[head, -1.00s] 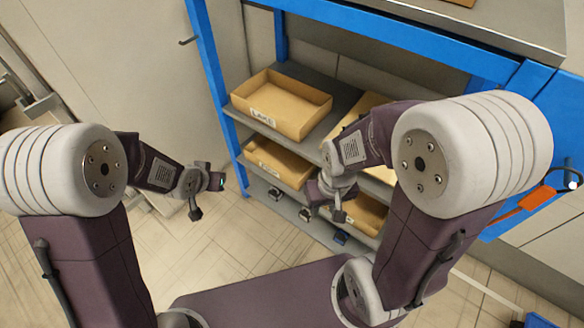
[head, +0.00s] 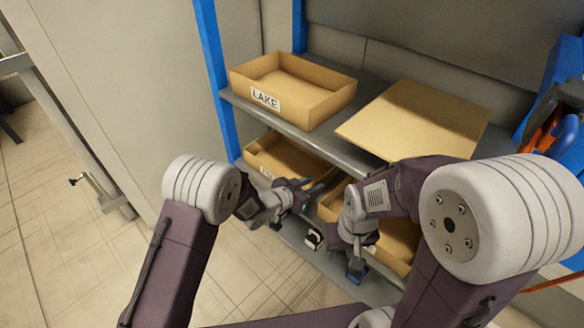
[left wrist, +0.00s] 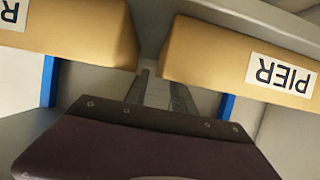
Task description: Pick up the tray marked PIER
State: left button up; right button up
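The tray marked PIER (left wrist: 235,58) is tan, at the right of the upside-down left wrist view, with its white label readable. It matches the lower-shelf left tray (head: 262,150) in the head view, whose label is mostly hidden by my left gripper. My left gripper (head: 318,184) is in front of the lower trays, near the right end of that tray. In the left wrist view its fingers point at the gap between two trays, apart and empty. My right gripper (head: 338,232) is low before the lower right tray; its fingers are not clear.
A tray labelled LAKE (head: 318,108) and a flat tan piece (head: 415,120) are on the upper shelf (head: 352,155). The lower right tray (head: 405,232), label starting with R in the wrist view, is close beside PIER. A blue post (head: 212,60) bounds the left.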

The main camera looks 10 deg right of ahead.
aim_at(321, 179)
pick_arm(q)
jog(key=b+x, duration=0.3)
jog(key=x, duration=0.2)
jog(key=shift+d+r+b, duration=0.1)
jog(key=shift+r+b, duration=0.05)
jog(key=shift+b, duration=0.25)
jog(key=shift+w+d+r, duration=0.1)
jog(key=shift+r, duration=0.05)
grip_shut()
dwell(0.9)
